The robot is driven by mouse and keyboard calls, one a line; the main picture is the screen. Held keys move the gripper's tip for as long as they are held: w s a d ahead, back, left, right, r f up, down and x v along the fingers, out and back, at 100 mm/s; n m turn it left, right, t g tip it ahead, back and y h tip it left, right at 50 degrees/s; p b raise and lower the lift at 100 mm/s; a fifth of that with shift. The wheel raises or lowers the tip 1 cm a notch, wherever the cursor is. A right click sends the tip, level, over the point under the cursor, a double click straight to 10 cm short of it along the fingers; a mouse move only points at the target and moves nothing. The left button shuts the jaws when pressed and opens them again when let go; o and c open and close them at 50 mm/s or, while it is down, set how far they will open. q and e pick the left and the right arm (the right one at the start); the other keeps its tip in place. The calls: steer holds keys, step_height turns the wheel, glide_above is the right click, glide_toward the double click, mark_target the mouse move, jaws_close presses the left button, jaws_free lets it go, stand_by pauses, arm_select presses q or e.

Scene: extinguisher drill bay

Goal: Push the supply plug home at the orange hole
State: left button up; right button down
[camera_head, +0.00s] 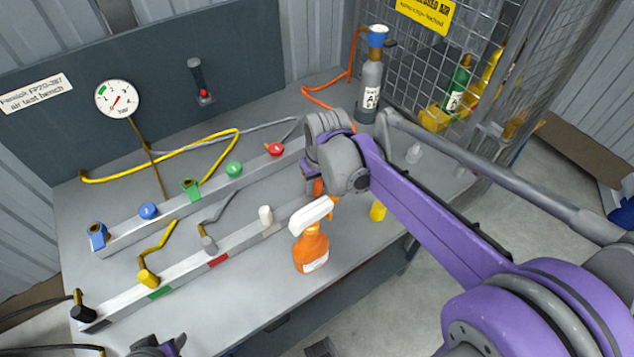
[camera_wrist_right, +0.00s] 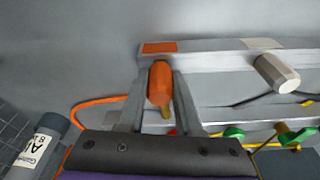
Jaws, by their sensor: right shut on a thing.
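The supply plug (camera_wrist_right: 160,84) is orange with a brass tip. My right gripper (camera_wrist_right: 161,72) is shut on it, with one finger on each side. In the head view a small orange part of the plug (camera_head: 318,187) shows below my right gripper (camera_head: 322,180). In the wrist view an orange patch (camera_wrist_right: 160,47) marks the rail (camera_wrist_right: 215,58), in line with the plug. The orange hole itself is hidden, and I cannot tell how deep the plug sits. My left gripper (camera_head: 158,347) is only partly visible at the bottom edge, its fingers unclear.
An orange spray bottle (camera_head: 311,250) stands close in front of my right gripper. A white plug (camera_head: 265,215) sits on the front rail to the left. An orange hose (camera_wrist_right: 92,108) curves by the gripper. A grey cylinder (camera_head: 369,85) stands behind.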

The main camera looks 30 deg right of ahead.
arm_select(q)
steer(key=shift+f+b, duration=0.3)
arm_select(e)
steer(key=shift+f, duration=0.5)
steer(key=c, duration=0.5)
jaws_free()
arm_select(q)
steer(key=shift+r+p, duration=0.8)
arm_select(e)
steer(key=r, duration=0.3)
steer(key=s+r, duration=0.1)
steer(key=r, duration=0.3)
steer(key=s+r, duration=0.1)
steer(key=r, duration=0.2)
steer(key=shift+a+r, duration=0.15)
steer(key=shift+r, duration=0.2)
steer(key=shift+s, duration=0.1)
